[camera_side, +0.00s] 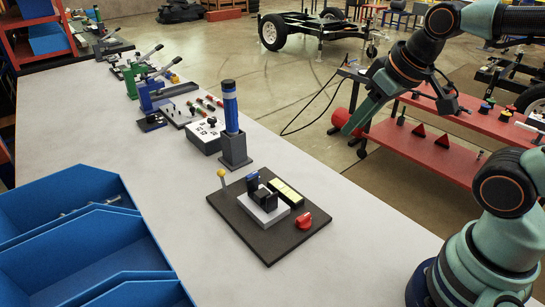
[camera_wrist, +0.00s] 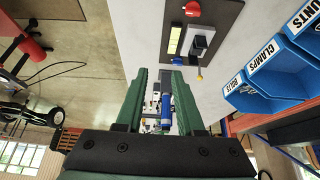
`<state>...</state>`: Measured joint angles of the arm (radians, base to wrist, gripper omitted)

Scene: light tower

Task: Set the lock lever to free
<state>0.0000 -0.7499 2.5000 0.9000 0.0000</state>
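A dark panel (camera_side: 270,247) lies on the light bench and carries several controls. A lever with a yellow ball (camera_side: 222,174) stands at its far left corner, and a red knob (camera_side: 304,220) sits at its right. Between them are a black block with a blue part (camera_side: 263,194) on a white base and a pale yellow strip (camera_side: 286,191). I cannot tell which control is the lock lever or read its setting. The panel also shows at the top of the wrist view (camera_wrist: 229,12). My gripper (camera_wrist: 160,74) is open and empty, well away from the panel.
A blue column (camera_side: 231,106) on a grey base stands behind the panel. Several clamps and a white switch box (camera_side: 206,136) stand farther back. Blue bins (camera_side: 75,225) line the left. A red cart (camera_side: 440,150) stands beyond the bench.

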